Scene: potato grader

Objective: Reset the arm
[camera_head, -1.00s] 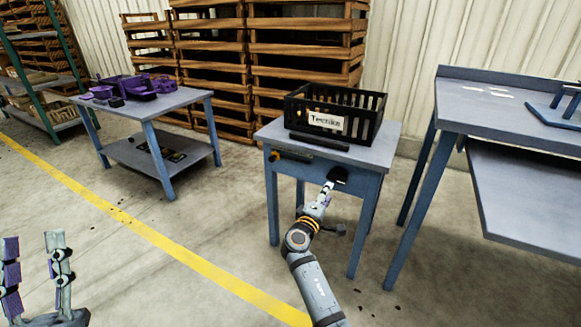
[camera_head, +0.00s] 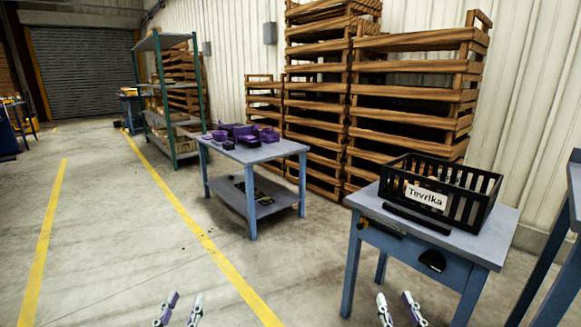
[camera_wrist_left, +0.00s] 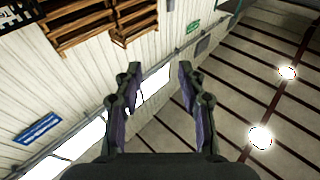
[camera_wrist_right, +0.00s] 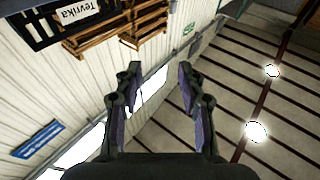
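My left gripper (camera_head: 180,310) shows at the bottom edge of the head view, left of centre. Its fingers are apart and nothing is between them, as the left wrist view (camera_wrist_left: 158,100) also shows. My right gripper (camera_head: 401,310) is at the bottom edge to the right, in front of the small blue table (camera_head: 492,240). Its fingers are apart and empty in the right wrist view (camera_wrist_right: 158,100). Both wrist views look up past the fingers at the wall and the ceiling lights. The arms behind the grippers are out of the head view.
A black slatted crate (camera_head: 480,205) labelled Tevrika stands on the small table. A farther blue table (camera_head: 275,150) holds purple bins (camera_head: 245,133). Stacked wooden crates (camera_head: 400,120) line the wall. Another table edge (camera_head: 575,190) is at far right. The floor at left is open.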

